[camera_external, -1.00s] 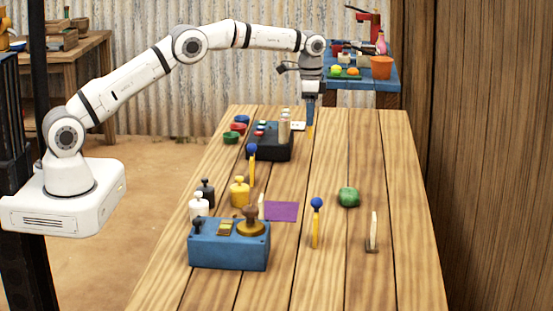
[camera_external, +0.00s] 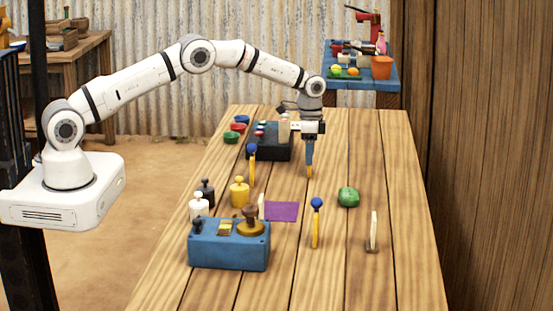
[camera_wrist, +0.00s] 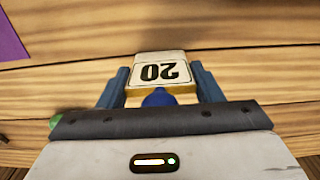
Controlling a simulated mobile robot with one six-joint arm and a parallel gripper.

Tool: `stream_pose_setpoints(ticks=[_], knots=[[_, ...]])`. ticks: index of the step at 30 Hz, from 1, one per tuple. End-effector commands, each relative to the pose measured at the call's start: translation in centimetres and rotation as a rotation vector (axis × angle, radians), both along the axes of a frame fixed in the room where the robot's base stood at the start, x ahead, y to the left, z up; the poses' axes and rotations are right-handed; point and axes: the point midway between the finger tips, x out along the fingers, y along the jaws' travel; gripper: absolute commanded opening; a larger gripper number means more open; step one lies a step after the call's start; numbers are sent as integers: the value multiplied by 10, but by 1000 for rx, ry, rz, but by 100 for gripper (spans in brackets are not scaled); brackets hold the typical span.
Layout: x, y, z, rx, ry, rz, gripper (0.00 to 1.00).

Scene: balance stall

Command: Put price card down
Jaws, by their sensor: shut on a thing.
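My gripper (camera_external: 309,160) is shut on the price card (camera_wrist: 158,74), with its blue fingers on either side. The card is white with a dark "20", upside down in the wrist view, a yellow edge and a blue knob. In the external view only a yellow-orange tip shows below the fingers. It is over the far middle of the wooden table (camera_external: 345,275); whether it touches the wood I cannot tell. A purple sheet (camera_external: 281,211) lies nearer the camera, and its corner shows in the wrist view (camera_wrist: 12,38).
Yellow pieces with blue knobs stand at the left (camera_external: 252,168) and front (camera_external: 316,225). A green lump (camera_external: 348,197) and an upright pale piece (camera_external: 373,231) stand right. A black box (camera_external: 270,150) is left of my gripper; a blue box (camera_external: 228,252) stands front left.

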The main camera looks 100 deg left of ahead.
Motion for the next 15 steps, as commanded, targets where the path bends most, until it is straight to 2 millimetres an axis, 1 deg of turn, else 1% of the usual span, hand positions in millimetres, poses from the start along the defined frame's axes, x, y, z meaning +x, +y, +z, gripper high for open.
stream_pose_setpoints(ticks=[4, 7, 8, 15], knots=[[0, 0, 0, 0, -1, 0, 38], [0, 0, -4, 0, -1, 0, 38], [0, 0, -4, 1, -1, 0, 60], [0, 0, -2, 0, -1, 0, 80]])
